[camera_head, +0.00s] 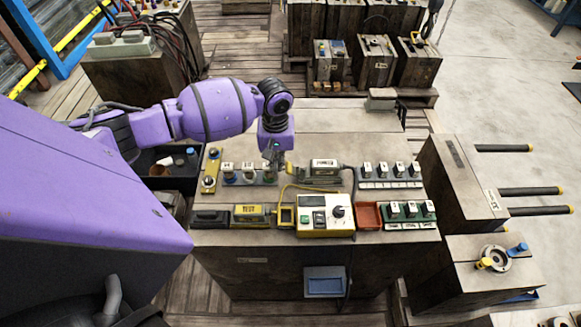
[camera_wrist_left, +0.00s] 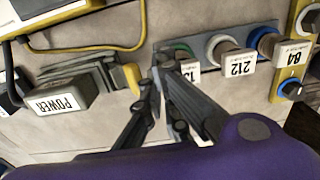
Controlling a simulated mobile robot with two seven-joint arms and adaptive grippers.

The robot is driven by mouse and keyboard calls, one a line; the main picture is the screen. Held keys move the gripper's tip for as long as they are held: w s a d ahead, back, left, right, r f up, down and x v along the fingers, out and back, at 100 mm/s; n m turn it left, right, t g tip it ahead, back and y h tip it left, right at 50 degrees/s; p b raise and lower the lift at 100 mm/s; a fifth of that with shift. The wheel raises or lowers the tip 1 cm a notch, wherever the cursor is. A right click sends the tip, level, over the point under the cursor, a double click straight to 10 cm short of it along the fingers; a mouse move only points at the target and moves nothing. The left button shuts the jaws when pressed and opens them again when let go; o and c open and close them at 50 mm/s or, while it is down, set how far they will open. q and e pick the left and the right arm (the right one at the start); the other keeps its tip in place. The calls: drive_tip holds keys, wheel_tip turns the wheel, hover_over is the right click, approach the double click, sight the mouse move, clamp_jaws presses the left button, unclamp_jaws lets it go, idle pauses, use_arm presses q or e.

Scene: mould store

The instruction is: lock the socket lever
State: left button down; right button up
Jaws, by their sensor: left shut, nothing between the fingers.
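The grey socket labelled POWER (camera_head: 318,173) lies on the bench top near its middle; it also shows upside down in the left wrist view (camera_wrist_left: 62,92). A small yellow piece, which looks like its lever (camera_wrist_left: 132,78), stands at the socket end facing my gripper. I cannot tell whether it is locked. My left gripper (camera_head: 273,156) points down just left of the socket, its fingers together and empty. In the left wrist view its fingertips (camera_wrist_left: 160,68) are close beside the yellow piece; I cannot tell whether they touch. My right gripper is not in view.
Numbered plugs (camera_wrist_left: 232,60) stand close beside the fingers, with another row (camera_head: 390,172) at the right. A yellow-white control box (camera_head: 325,215), a TEST box (camera_head: 250,214) and a red tray (camera_head: 368,216) line the front. A yellow cable runs near the socket.

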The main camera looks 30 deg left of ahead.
sight(290, 166)
use_arm(q)
drive_tip(key=shift+w+d, duration=0.1)
drive_tip(key=shift+d, duration=0.05)
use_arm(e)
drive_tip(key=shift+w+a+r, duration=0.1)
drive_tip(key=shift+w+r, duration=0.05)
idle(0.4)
